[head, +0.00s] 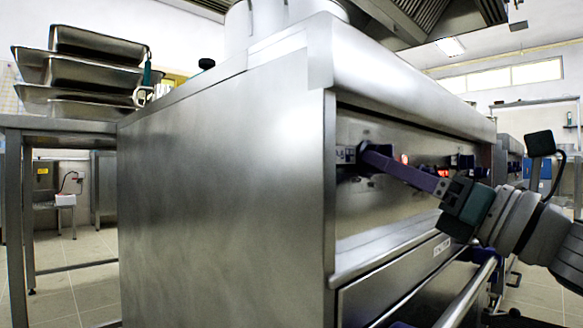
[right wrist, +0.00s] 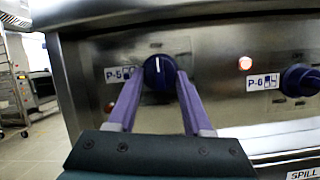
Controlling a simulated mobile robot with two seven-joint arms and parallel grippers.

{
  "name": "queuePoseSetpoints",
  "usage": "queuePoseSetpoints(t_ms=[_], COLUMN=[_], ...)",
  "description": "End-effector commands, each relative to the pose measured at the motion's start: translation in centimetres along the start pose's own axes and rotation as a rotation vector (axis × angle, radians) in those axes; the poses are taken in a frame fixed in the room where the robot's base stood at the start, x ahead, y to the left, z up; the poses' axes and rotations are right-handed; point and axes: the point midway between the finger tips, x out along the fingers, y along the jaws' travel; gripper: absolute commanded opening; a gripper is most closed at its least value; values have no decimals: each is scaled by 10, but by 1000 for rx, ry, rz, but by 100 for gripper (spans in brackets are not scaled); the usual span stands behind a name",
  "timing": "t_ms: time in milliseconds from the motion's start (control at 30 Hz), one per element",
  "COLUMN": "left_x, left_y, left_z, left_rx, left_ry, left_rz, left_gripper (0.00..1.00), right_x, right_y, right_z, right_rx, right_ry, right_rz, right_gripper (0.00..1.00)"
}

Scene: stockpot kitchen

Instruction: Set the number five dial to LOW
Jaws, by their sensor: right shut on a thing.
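The number five dial (right wrist: 158,76) is a round dark blue knob on the steel front panel, beside the P-5 label (right wrist: 118,74) in the right wrist view. Its white pointer line stands about straight up. My right gripper (right wrist: 158,84) has its two purple fingers on either side of the dial and is shut on it. In the head view my right gripper (head: 370,157) reaches in from the right to the panel's near end, and its fingertips largely hide the dial. The small print around the dial is too blurred to read. My left gripper is not in view.
The P-6 dial (right wrist: 301,80) sits to the right, beyond a lit red lamp (right wrist: 245,63). A rail (head: 468,292) runs along the stove front below my right arm. Steel pans (head: 95,75) are stacked on a table at left. The floor at left is partly clear.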

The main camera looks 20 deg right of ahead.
Motion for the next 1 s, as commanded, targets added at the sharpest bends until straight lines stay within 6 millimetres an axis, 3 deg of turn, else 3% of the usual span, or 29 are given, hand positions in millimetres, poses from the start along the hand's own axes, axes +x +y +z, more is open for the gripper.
queuePoseSetpoints(t_ms=[133,533,1000], left_x=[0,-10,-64], left_y=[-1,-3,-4], left_z=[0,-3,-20], left_rx=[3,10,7], left_ry=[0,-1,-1], left_rz=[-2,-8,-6], left_gripper=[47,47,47], right_x=[0,1,3], right_y=[0,2,7], right_z=[0,2,6], right_rx=[1,59,406], right_ry=[0,-3,-30], right_rz=[1,-21,-161], right_gripper=[0,0,0])
